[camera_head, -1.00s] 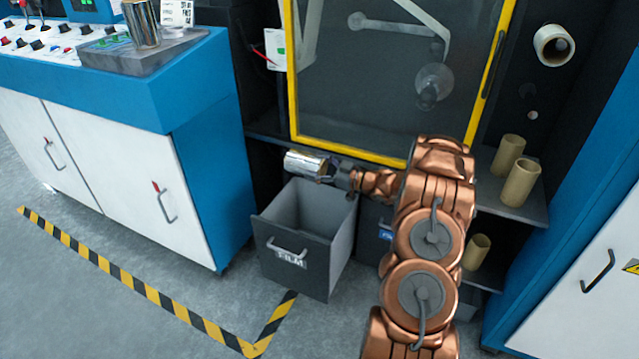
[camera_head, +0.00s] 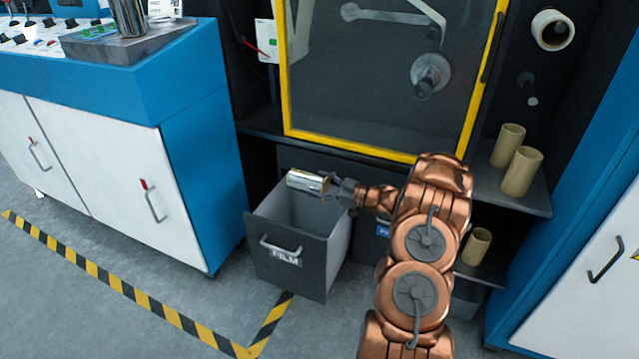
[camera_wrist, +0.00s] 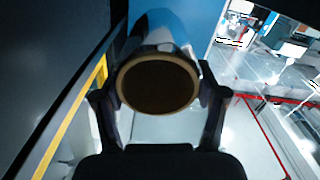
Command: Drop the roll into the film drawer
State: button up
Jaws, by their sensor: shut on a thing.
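The shiny silver roll (camera_head: 306,181) is held by my gripper (camera_head: 326,187) above the open film drawer (camera_head: 290,270). The drawer is grey, labelled FILM, with a handle on its front, and is pulled out from the machine. The roll lies roughly level over the rear part of the drawer's opening. In the wrist view the roll (camera_wrist: 158,85) sits between both fingers, its round dark end facing the camera. The drawer's floor is only partly visible.
A yellow-framed window (camera_head: 360,150) stands just behind and above the drawer. A blue and white cabinet (camera_head: 125,150) is at the left. Cardboard cores (camera_head: 522,171) stand on a shelf at the right. Striped floor tape (camera_head: 150,295) runs in front.

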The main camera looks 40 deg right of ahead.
jog(key=shift+f, duration=0.1)
jog(key=o, duration=1.4)
jog(key=shift+c, duration=0.2)
jog(key=v, duration=1.2)
jog(key=shift+s+f, duration=0.1)
